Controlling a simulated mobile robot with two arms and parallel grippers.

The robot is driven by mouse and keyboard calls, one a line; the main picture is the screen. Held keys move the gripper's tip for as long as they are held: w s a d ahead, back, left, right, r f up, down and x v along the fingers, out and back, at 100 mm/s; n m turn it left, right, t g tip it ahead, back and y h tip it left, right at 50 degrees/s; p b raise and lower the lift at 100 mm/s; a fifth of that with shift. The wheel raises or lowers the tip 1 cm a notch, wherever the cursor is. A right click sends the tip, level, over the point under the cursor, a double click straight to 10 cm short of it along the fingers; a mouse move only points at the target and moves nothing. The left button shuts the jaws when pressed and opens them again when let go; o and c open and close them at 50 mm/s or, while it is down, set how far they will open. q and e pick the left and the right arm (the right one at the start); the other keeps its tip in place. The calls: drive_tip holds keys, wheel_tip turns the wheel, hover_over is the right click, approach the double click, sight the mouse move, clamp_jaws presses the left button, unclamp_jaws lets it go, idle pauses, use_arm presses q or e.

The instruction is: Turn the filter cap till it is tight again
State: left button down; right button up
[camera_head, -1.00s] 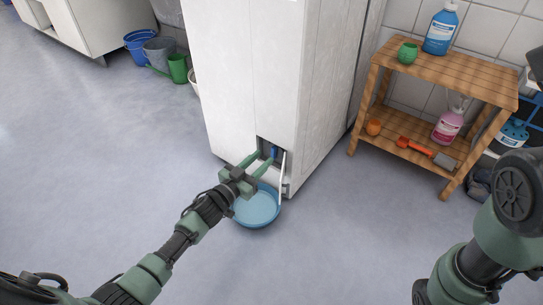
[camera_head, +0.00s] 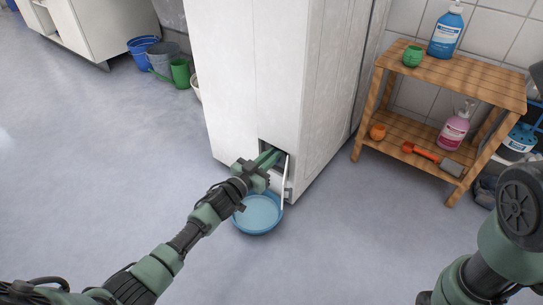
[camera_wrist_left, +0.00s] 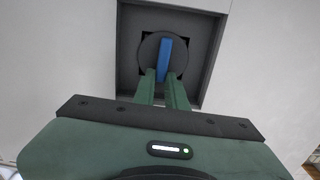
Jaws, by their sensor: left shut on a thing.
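The filter cap (camera_wrist_left: 148,50) is a dark round disc with an upright blue grip bar (camera_wrist_left: 165,58), set in a grey square recess (camera_wrist_left: 208,60) low on the white machine (camera_head: 232,85). The bar stands nearly vertical, leaning slightly, in the left wrist view. My left gripper (camera_wrist_left: 165,78) reaches into the recess and its fingers are closed on the lower part of the bar. In the head view the left gripper (camera_head: 272,156) hides most of the cap. My right arm shows at the right edge; its gripper is out of view.
A narrow white flap (camera_head: 284,178) hangs open beside the recess. A blue basin (camera_head: 258,216) sits on the floor below. A wooden shelf (camera_head: 470,92) with bottles and small items stands to the right. Buckets (camera_head: 160,58) stand at the back left. Open floor lies left.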

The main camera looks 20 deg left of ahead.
sight(284, 159)
use_arm(q)
drive_tip(key=m, duration=0.4)
drive_tip(key=d+f+m, duration=0.1)
drive_tip(key=m, duration=0.3)
drive_tip(key=d+m, duration=0.1)
drive_tip(key=m, duration=0.3)
drive_tip(key=shift+s+f+m+p, duration=0.3)
drive_tip(key=shift+s+f, duration=0.05)
drive_tip(key=shift+s, duration=0.05)
drive_tip(key=m, duration=0.2)
drive_tip(key=f+m+b, duration=0.1)
drive_tip(key=m, duration=0.1)
drive_tip(key=shift+d+m, duration=0.15)
drive_tip(key=shift+m, duration=0.25)
drive_tip(key=shift+b, duration=0.3)
drive_tip(key=c, duration=1.4)
unclamp_jaws()
drive_tip(key=shift+c, duration=0.2)
